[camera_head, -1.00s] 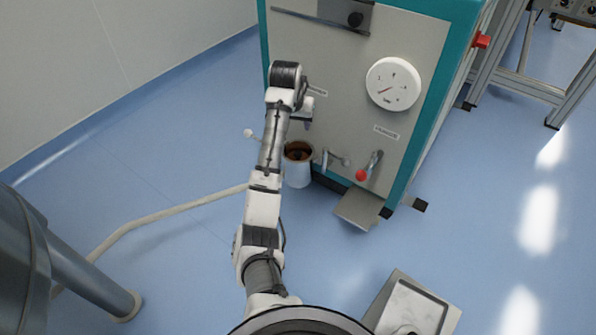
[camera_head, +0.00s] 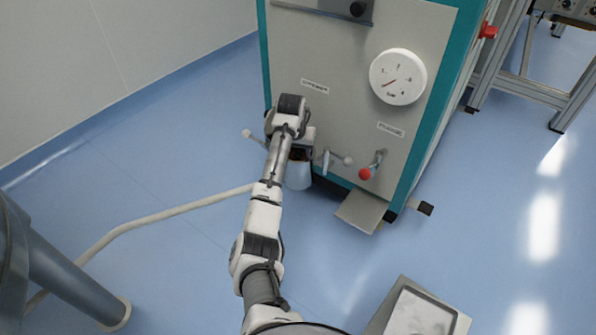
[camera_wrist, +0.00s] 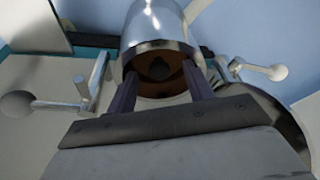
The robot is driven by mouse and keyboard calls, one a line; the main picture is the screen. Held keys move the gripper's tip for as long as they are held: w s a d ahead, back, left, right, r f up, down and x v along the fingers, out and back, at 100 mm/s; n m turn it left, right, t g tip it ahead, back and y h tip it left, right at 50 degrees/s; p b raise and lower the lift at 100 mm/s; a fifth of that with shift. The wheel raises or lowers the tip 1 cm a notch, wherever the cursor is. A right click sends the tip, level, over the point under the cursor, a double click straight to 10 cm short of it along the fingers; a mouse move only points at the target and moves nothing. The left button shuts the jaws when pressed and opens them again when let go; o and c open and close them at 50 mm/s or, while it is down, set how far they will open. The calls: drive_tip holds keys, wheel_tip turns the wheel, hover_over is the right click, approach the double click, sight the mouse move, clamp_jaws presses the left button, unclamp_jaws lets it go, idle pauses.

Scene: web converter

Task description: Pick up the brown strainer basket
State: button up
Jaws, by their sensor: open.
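The brown strainer basket (camera_wrist: 150,88) sits inside the mouth of a shiny metal cylinder (camera_wrist: 153,28), with a dark knob-like part in its middle. In the head view only a little of the basket (camera_head: 300,154) shows; my arm hides the rest.
The machine (camera_head: 335,115) rises just behind the cylinder, with a white gauge (camera_head: 398,77). A lever handle (camera_head: 347,161) and a red-knobbed lever (camera_head: 366,174) are close on the right. A pale hose (camera_head: 165,214) crosses the floor left. A tray (camera_head: 420,312) lies front right.

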drive_tip(key=shift+x, duration=0.8)
drive_tip(key=shift+c, duration=0.4)
clamp_jaws()
drive_tip(key=shift+r, duration=0.1)
